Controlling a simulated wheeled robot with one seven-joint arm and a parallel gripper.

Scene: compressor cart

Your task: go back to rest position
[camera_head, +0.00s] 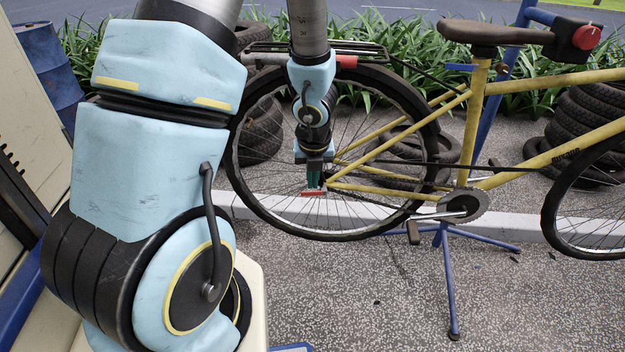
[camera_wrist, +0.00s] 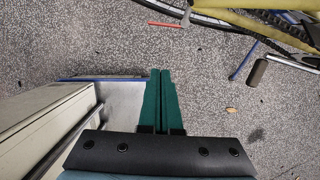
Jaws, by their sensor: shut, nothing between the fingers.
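My gripper (camera_head: 314,184) points down in front of the bicycle's rear wheel in the head view, with its two green fingers together. In the wrist view, the green fingers (camera_wrist: 160,75) lie side by side, closed and empty, over the speckled ground. The yellow bicycle (camera_head: 400,165) is held up on a blue stand (camera_head: 447,280). A small red bar (camera_head: 314,194) shows just below my fingertips in the head view. A red strip (camera_wrist: 167,25) shows beyond the fingers in the wrist view, apart from them.
A cream cabinet (camera_wrist: 35,115) with a metal handle stands left of the fingers in the wrist view. Tyre stacks (camera_head: 590,115), a pale kerb (camera_head: 510,222) and plants lie behind the bicycle. A blue barrel (camera_head: 48,65) is at far left. The ground at front right is mostly clear.

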